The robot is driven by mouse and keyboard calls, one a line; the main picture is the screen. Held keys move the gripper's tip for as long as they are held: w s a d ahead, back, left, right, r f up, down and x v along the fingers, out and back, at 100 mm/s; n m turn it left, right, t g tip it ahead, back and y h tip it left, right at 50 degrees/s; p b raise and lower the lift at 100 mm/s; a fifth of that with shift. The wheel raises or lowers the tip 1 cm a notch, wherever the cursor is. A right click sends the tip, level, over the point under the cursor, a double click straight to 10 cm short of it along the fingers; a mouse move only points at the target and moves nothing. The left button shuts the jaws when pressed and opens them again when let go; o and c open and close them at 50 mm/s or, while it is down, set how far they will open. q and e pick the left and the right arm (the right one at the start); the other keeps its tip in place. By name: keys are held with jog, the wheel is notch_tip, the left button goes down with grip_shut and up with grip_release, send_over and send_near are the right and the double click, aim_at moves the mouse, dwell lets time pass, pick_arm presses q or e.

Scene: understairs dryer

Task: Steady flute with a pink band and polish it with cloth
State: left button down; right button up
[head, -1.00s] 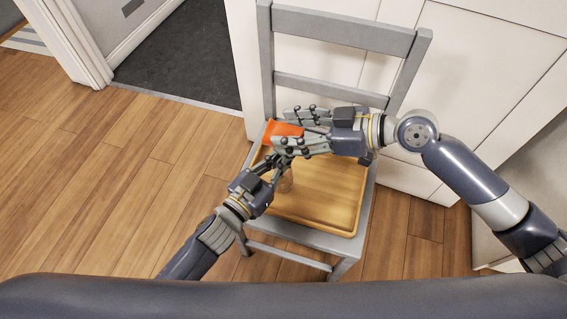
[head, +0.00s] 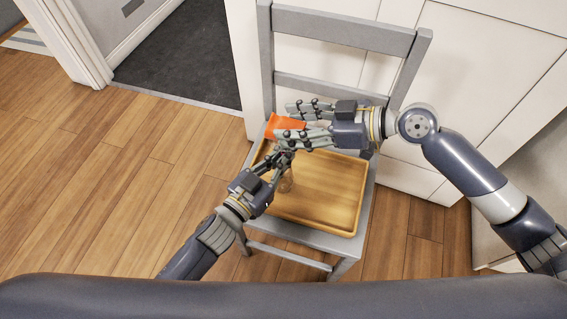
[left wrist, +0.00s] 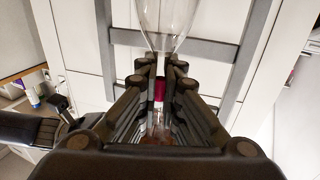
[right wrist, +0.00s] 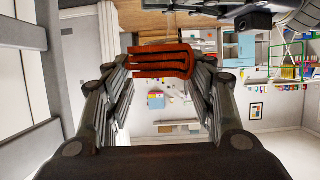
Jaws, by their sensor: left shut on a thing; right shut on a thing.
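The flute is a clear glass; in the left wrist view its bowl (left wrist: 166,22) rises above my fingers and its pink band (left wrist: 159,88) shows between them. In the head view its lower part (head: 287,181) shows below my left gripper (head: 285,157), which is shut on its stem. My right gripper (head: 291,122) is shut on the orange cloth (head: 283,126), beside and above my left gripper. The folded cloth also shows between the fingers in the right wrist view (right wrist: 161,61). Whether the cloth touches the bowl is hidden by my right fingers.
A wooden tray (head: 322,205) lies on the seat of a grey chair (head: 343,246). The chair's backrest (head: 340,28) stands behind the arms, near white cupboard panels (head: 470,60). Most of the tray is bare. The wooden floor to the left is clear.

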jog(key=shift+s+a+f, duration=0.1)
jog(key=shift+s+a, duration=0.15)
jog(key=shift+s, duration=0.55)
jog(key=shift+s+a, duration=0.25)
jog(key=shift+s, duration=0.5)
jog(key=shift+w+d, duration=0.3)
jog(key=shift+w, duration=0.55)
jog(key=shift+w+d, duration=0.25)
jog(key=shift+w, duration=0.55)
jog(key=shift+f, duration=0.1)
jog(key=shift+r, duration=2.6)
jog(key=shift+f, duration=0.1)
jog(key=shift+f, duration=1.35)
jog(key=shift+f, duration=1)
